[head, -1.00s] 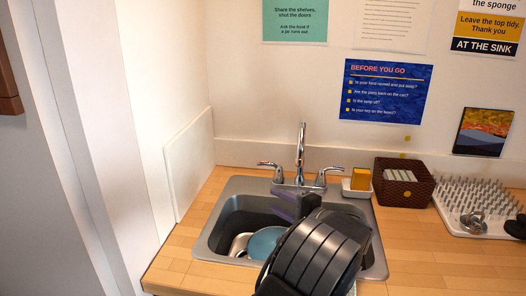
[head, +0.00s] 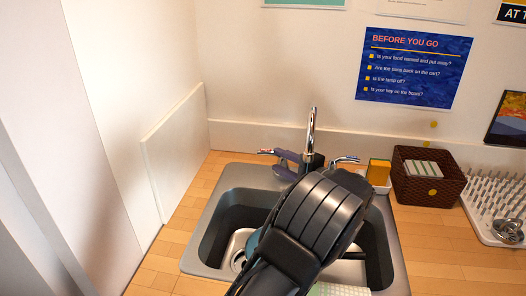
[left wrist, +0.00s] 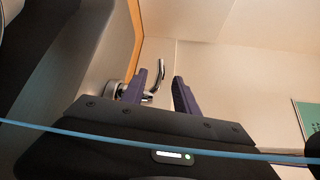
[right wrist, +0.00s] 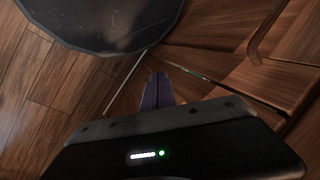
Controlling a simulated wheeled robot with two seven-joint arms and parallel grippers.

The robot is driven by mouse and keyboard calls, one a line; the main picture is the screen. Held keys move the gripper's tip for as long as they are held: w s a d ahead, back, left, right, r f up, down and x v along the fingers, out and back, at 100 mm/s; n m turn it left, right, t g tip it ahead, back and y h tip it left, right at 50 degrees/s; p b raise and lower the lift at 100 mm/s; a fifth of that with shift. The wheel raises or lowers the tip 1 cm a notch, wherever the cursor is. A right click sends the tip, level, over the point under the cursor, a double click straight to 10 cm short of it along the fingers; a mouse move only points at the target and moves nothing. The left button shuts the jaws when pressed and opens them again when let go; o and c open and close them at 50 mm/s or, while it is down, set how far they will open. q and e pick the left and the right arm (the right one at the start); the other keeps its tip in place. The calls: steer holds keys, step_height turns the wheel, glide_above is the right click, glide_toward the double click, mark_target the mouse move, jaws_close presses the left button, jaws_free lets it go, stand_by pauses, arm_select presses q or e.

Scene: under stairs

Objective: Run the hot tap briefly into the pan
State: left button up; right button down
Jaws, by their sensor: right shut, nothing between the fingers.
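The chrome tap spout (head: 312,128) stands behind the steel sink (head: 225,185), with a left handle (head: 268,151) bearing a reddish mark and a right handle (head: 346,160). My left gripper (head: 281,163) is open at the left handle. In the left wrist view a chrome lever (left wrist: 160,75) shows beyond and between its fingers (left wrist: 160,92); I cannot tell whether they touch it. A teal pan (head: 251,244) in the sink is mostly hidden behind my left arm. No water is visible. My right gripper (right wrist: 157,90) is shut and empty, seen only in the right wrist view.
A sponge in a white holder (head: 378,173), a brown basket (head: 428,176) and a pegged drying rack (head: 494,205) stand right of the sink. A white panel (head: 174,155) stands at the left. A dark round object (right wrist: 105,18) is near my right gripper, above wooden flooring.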

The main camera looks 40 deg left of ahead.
mark_target(267, 154)
arm_select(q)
steer(key=a, duration=0.2)
steer(key=a+p, duration=0.1)
steer(key=a, duration=0.2)
steer(key=w+a, duration=0.1)
steer(key=a, duration=0.1)
steer(key=shift+w+a+f+p, duration=0.1)
steer(key=shift+a+f+p, duration=0.2)
steer(key=shift+a+f, duration=0.1)
steer(key=shift+c, duration=0.3)
jaws_close()
stand_by(0.9)
steer(key=b, duration=0.1)
steer(key=t+b, duration=0.1)
steer(key=m+t+b, duration=0.1)
steer(key=shift+w+a+f, duration=0.2)
steer(key=shift+w+f, duration=0.05)
steer(key=shift+f, duration=0.05)
steer(key=shift+r+m+b, duration=0.1)
steer(key=shift+m+b, duration=0.2)
steer(key=shift+b, duration=0.15)
steer(key=shift+w+r+t+h, duration=0.1)
steer(key=shift+r+t+h, duration=0.05)
steer(key=shift+t+h, duration=0.15)
